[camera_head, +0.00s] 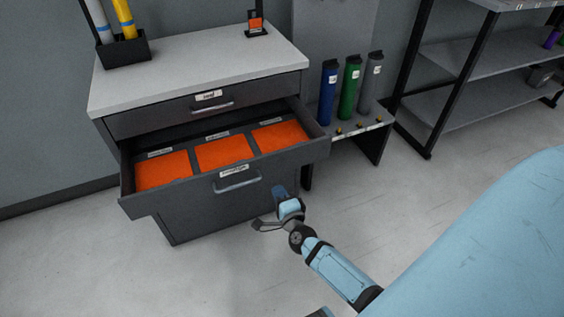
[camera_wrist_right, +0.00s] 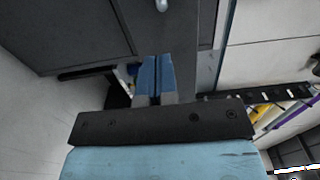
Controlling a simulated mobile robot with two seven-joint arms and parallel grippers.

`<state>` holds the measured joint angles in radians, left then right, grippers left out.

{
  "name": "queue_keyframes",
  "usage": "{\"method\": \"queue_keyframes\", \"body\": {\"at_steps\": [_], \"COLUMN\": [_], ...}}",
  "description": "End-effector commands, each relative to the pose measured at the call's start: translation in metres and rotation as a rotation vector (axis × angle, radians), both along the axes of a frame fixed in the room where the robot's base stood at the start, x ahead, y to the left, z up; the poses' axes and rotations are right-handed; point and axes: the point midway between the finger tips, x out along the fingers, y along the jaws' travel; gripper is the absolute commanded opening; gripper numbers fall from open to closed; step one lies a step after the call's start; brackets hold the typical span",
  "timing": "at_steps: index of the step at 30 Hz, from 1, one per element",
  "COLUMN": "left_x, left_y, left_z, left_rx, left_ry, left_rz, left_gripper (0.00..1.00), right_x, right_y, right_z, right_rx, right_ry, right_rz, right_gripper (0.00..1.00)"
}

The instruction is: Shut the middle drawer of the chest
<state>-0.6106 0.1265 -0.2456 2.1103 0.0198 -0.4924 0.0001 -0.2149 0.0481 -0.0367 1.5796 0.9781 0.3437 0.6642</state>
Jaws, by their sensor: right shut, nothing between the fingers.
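The grey chest (camera_head: 200,75) has its middle drawer (camera_head: 232,186) pulled well out. Three orange stacks lie in its compartments, and a metal bar handle (camera_head: 237,182) is on its front. The top drawer (camera_head: 205,107) is shut. My right gripper (camera_head: 279,191) is in front of the chest, just below the right part of the middle drawer's front. In the right wrist view, its blue fingers (camera_wrist_right: 155,78) are shut and empty, with dark grey chest surfaces beyond them. Whether they touch the chest, I cannot tell. My left gripper is not in view.
A low stand (camera_head: 352,131) with blue, green and grey rolls is right of the chest. A dark-framed shelf (camera_head: 447,107) stands farther right. A black holder (camera_head: 125,51) with rolls sits on the chest top. The floor (camera_head: 215,275) in front is clear.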

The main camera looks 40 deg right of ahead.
Motion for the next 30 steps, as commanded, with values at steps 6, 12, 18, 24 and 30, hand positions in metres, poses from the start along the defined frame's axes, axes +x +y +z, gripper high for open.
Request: {"method": "queue_keyframes", "body": {"at_steps": [6, 12, 18, 24, 30], "left_x": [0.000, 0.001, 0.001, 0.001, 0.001], "left_y": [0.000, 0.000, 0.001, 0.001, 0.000], "left_z": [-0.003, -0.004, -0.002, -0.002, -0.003], "left_rx": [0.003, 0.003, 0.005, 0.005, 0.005], "left_ry": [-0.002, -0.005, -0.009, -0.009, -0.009], "left_rz": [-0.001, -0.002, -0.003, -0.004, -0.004], "left_gripper": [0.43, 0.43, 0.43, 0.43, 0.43], "right_x": [0.045, 0.070, 0.078, 0.078, 0.080], "right_y": [-0.011, -0.017, -0.019, -0.019, -0.019], "right_z": [0.000, -0.001, 0.000, 0.000, -0.001], "right_rx": [-0.002, -0.002, -0.002, -0.003, -0.003], "right_ry": [-0.001, 0.000, 0.001, 0.002, 0.001], "right_rz": [0.001, 0.002, 0.002, 0.002, 0.001], "right_gripper": [0.00, 0.00, 0.00, 0.00, 0.00]}}
